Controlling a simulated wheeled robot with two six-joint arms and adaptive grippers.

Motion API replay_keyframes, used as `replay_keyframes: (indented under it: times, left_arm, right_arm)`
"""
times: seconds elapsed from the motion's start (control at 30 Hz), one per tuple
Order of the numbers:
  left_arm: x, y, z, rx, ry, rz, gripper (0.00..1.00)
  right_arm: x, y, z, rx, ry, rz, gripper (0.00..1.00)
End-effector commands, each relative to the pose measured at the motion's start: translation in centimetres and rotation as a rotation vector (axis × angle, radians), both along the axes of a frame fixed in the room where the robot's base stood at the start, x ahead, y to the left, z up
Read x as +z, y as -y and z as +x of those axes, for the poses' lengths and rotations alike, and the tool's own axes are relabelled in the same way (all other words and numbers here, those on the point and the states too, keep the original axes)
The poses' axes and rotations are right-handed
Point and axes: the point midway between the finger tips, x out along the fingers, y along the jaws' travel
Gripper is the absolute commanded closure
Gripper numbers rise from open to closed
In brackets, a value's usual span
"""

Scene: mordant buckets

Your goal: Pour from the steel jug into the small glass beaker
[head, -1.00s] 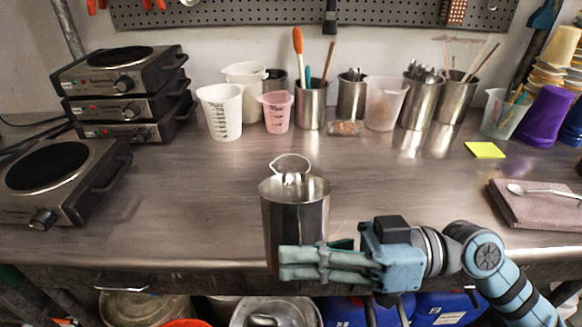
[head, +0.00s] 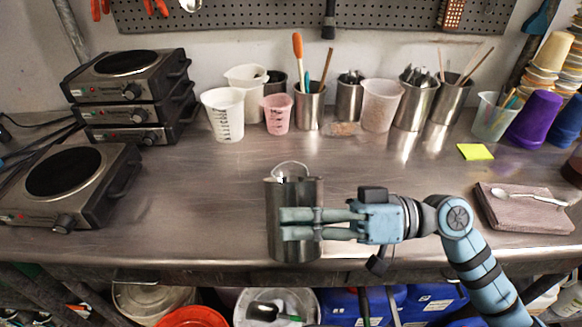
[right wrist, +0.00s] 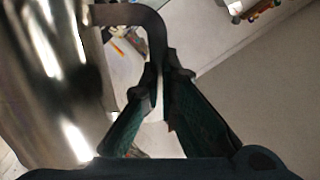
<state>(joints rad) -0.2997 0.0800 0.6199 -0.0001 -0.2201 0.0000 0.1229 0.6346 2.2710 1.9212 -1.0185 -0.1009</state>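The steel jug (head: 293,195) is in the middle near the bench's front edge in the head view. Its mouth shows only as a thin band, so it seems tipped away from me. Whether its base touches the bench I cannot tell. The small glass beaker (head: 290,165) is just behind the jug, with only its upper rim showing. My right gripper (head: 284,224) reaches across the jug's near side from the right. In the right wrist view its fingers (right wrist: 162,82) close on the jug's dark curved handle (right wrist: 150,25), beside the shiny body (right wrist: 50,80). My left gripper is out of view.
Stacked hot plates (head: 130,90) and a single one (head: 70,185) stand at left. Plastic jugs and steel pots (head: 415,105) line the back. A folded cloth (head: 525,212) with a spoon lies at right. The bench left of the jug is clear.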

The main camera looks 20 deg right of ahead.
Motion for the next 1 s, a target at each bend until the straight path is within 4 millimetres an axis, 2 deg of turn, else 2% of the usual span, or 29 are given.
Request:
replay_keyframes:
  times: [1.0]
  left_arm:
    - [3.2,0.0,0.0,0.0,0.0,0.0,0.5]
  right_arm:
    - [2.0,0.2,1.1,0.001,-0.107,0.026,1.0]
